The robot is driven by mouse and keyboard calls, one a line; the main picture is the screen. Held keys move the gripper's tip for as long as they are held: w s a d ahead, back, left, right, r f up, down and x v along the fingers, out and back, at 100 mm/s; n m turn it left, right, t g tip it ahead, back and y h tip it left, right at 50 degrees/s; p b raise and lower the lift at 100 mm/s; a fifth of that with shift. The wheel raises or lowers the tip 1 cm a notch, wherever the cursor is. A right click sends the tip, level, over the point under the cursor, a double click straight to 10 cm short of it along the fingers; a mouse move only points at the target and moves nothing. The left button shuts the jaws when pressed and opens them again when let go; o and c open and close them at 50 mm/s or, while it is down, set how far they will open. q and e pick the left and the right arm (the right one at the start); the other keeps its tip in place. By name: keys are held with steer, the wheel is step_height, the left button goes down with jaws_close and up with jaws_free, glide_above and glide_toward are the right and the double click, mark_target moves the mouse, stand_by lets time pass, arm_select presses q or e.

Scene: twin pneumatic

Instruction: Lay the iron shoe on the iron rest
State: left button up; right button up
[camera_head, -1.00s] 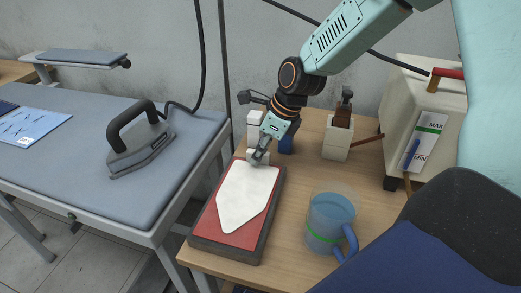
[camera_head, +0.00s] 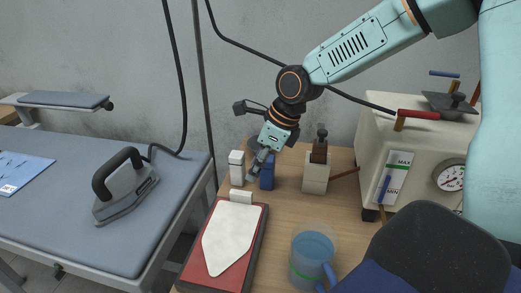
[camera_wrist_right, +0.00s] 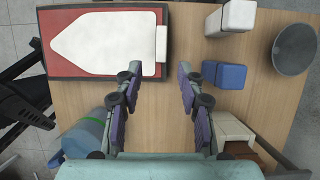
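The iron shoe (camera_head: 229,240), a flat white pointed plate with a white block at its heel, lies on the red, dark-edged iron rest (camera_head: 207,268). It also shows in the right wrist view (camera_wrist_right: 100,42), with a red margin visible around most of it. My right gripper (camera_head: 257,170) is above the table just behind the shoe's heel. In the wrist view its fingers (camera_wrist_right: 159,74) are spread apart with nothing between them, and the shoe's heel block is clear of them. My left gripper is not in view.
A white block (camera_head: 236,168), a blue block (camera_head: 267,174) and a pale holder (camera_head: 316,176) stand close around my right gripper. A blue cup (camera_head: 312,258) is right of the rest. A hand iron (camera_head: 124,188) stands on the grey board (camera_head: 75,220). A boxy machine (camera_head: 420,155) is at right.

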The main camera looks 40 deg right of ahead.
steer(key=shift+v, duration=1.2)
